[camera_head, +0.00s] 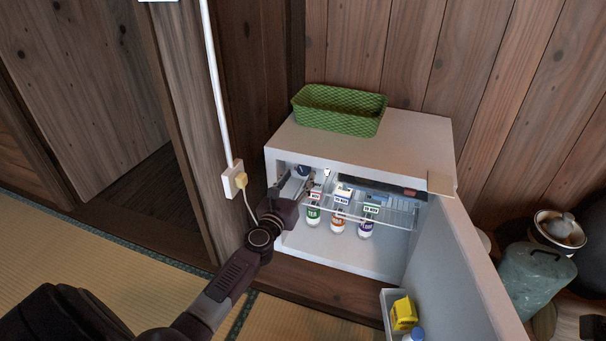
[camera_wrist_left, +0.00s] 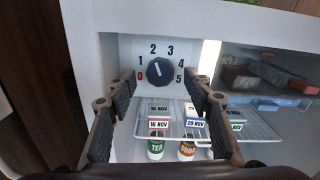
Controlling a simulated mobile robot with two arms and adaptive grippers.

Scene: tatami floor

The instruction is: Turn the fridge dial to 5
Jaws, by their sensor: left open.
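The fridge dial (camera_wrist_left: 160,70) is a dark blue knob on a white panel inside the fridge, at the upper left of the compartment. Numbers from a red 0 to 5 run around it. Its pale mark seems to point up and slightly left, near 2. My left gripper (camera_head: 300,186) reaches into the fridge's left side in the head view. In the left wrist view its two fingers (camera_wrist_left: 162,92) are apart, on either side of the dial and nearer to the camera. I see no contact with the dial. My right gripper is not in view.
The white fridge (camera_head: 410,127) stands open, its door (camera_head: 455,270) swung to the right. A wire shelf (camera_head: 400,215) holds dated packs, with labelled bottles (camera_head: 338,225) below. A green basket (camera_head: 340,108) sits on top. A plugged outlet (camera_head: 234,180) is on the post left of my gripper.

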